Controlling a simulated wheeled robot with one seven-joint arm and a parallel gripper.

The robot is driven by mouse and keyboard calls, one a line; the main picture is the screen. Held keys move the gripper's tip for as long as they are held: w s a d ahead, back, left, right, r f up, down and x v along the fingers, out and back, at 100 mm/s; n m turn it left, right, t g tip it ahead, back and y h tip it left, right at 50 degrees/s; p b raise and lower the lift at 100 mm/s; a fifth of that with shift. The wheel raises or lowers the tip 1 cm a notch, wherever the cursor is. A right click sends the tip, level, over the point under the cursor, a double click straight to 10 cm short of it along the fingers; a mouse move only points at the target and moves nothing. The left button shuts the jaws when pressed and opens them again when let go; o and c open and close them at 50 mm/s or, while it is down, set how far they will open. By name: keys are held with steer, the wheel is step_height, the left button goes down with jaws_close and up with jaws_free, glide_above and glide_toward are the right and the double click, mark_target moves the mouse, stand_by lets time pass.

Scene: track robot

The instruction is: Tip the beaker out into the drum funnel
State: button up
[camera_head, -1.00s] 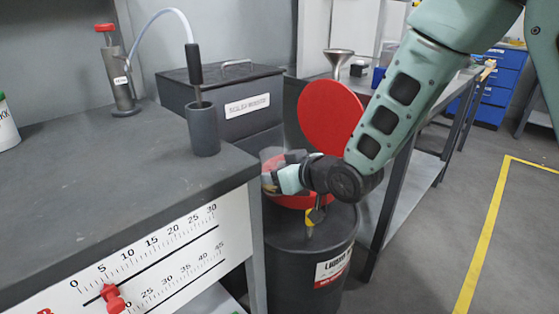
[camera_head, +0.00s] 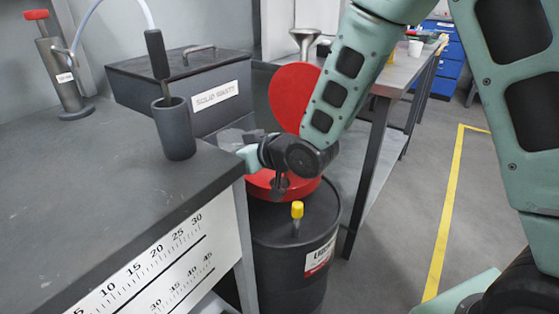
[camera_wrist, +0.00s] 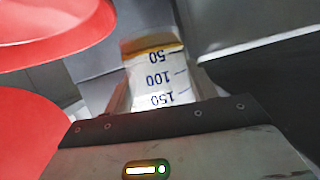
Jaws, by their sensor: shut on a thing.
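My gripper (camera_head: 246,156) is shut on a clear beaker (camera_head: 230,139), just left of the red drum funnel (camera_head: 262,186). In the wrist view the beaker (camera_wrist: 155,75) shows blue marks 50, 100 and 150, upside down, and an amber band of liquid at its 50 end. The gripper's dark edge covers its nearer part. The funnel sits on the black drum (camera_head: 275,240), with its round red lid (camera_head: 290,95) standing open behind. My gripper hides part of the funnel. The exact tilt of the beaker is unclear. Two red surfaces fill the wrist view's left side.
The grey bench (camera_head: 90,200) on the left bears a dark cup (camera_head: 175,135) and a red-topped pump (camera_head: 62,75). A dark lidded box (camera_head: 185,72) stands behind. A yellow-capped fitting (camera_head: 297,212) rises from the drum. Open floor lies to the right.

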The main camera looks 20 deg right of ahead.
steer(key=shift+w+d+r+m+p, duration=0.1)
steer(key=shift+d+r+m+p, duration=0.2)
steer(key=shift+d+m, duration=0.1)
steer(key=shift+w+d+f+m+y, duration=0.15)
steer(key=shift+d+f+m+y, duration=0.3)
steer(key=shift+m+y, duration=0.2)
steer(key=shift+w+d+r+m+y, duration=0.2)
steer(key=shift+d+r+m+y, duration=0.15)
steer(key=shift+d+m+y, duration=0.15)
steer(key=m+t+y, duration=0.1)
steer(key=m, duration=0.1)
steer(key=d+m+t+y+b, duration=0.1)
steer(key=m, duration=0.2)
steer(key=d+r+m+y+b, duration=0.1)
steer(key=m, duration=0.2)
steer(key=shift+w+t, duration=0.3)
steer(key=shift+t, duration=0.1)
steer(key=shift+d+b, duration=0.15)
steer(key=shift+b, duration=0.15)
